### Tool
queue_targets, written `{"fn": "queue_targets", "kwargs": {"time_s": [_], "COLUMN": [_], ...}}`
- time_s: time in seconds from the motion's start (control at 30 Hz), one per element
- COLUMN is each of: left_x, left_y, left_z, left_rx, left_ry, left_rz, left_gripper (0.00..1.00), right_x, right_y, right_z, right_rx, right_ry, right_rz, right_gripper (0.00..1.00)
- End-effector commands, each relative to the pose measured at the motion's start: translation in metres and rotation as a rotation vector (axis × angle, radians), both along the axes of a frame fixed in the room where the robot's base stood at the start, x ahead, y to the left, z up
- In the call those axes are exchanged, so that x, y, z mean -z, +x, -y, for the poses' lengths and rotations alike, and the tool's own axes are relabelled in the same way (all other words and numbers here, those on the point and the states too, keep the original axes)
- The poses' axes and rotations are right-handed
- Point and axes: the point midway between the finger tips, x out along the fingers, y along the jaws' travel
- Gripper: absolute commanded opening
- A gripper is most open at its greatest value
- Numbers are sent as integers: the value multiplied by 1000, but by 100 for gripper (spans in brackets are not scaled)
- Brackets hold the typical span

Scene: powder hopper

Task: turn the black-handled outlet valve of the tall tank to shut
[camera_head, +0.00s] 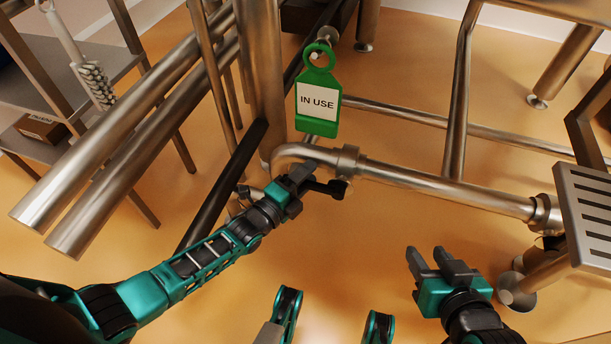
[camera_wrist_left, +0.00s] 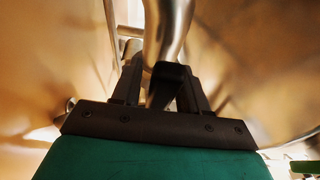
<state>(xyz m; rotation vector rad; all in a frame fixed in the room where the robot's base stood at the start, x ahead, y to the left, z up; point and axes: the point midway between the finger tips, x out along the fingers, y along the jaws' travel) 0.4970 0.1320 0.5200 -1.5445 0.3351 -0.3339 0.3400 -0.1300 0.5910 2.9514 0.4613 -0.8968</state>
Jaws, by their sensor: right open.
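The black valve handle (camera_head: 335,188) sits at the steel outlet pipe (camera_head: 292,153), below the pipe's elbow and clamp. My left gripper (camera_head: 304,181) is at the handle, with its fingers pointing toward the pipe. In the left wrist view, the black handle (camera_wrist_left: 168,84) lies between the two spread fingers of my left gripper (camera_wrist_left: 164,85), nearer the right finger, with a narrow gap on the left. The valve body is mostly hidden by the gripper. My right gripper (camera_head: 431,262) is open and empty over the floor, well away from the handle.
A green IN USE tag (camera_head: 317,98) hangs just above the pipe elbow. A steel pipe (camera_head: 450,187) runs right toward a grated platform (camera_head: 590,210). Thick steel tubes and a shelf (camera_head: 75,85) stand at left. Open floor lies below the pipe.

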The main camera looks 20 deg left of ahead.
Motion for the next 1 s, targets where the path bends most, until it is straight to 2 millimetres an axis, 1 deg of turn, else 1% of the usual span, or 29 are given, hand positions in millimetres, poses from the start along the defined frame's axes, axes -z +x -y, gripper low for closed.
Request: {"fn": "queue_targets", "kwargs": {"time_s": [0.03, 0.07, 0.43, 0.8, 1.0], "left_x": [0, 0, 0, 0, -5], "left_y": [0, 0, 0, -1, -1], "left_z": [0, 0, 0, 0, -5], "left_rx": [0, 0, 0, 0, 1], "left_ry": [0, 0, 0, 1, 37], "left_rz": [0, 0, 0, 0, 1], "left_gripper": [38, 36, 0, 0, 0], "right_x": [0, 0, 3, 3, -5], "right_y": [0, 0, -3, -4, -3], "right_z": [0, 1, 2, 2, 2], "right_rx": [1, 1, 4, 4, 6], "right_ry": [-1, -1, -1, -2, -3], "right_rz": [0, 0, -7, -9, -6], "right_gripper": [43, 43, 43, 43, 43]}}
